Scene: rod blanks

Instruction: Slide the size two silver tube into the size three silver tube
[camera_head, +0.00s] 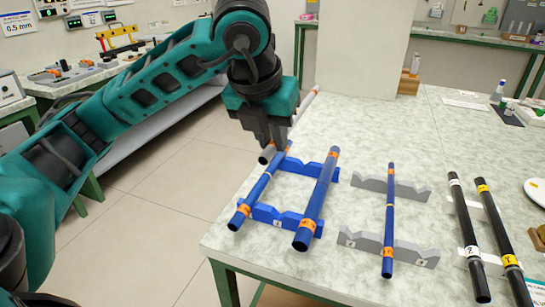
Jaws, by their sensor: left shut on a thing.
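My left gripper (270,143) hangs over the left end of the white speckled table, at the blue rods' far side. It is shut on a silver tube (305,104), which slants from lower left to upper right behind the fingers. An orange band shows near the tube's far end, and its near end (266,156) pokes out at the lower left of the fingers. The gripper hides the tube's middle. I cannot read its size number. A second silver tube cannot be made out. My right gripper is not in view.
Two blue rods (317,198) lie on blue notched holders (275,215), close below the gripper. A thinner blue rod (389,220) lies on grey holders (418,256). Black rods (466,235) lie at the right. The table's back middle is clear.

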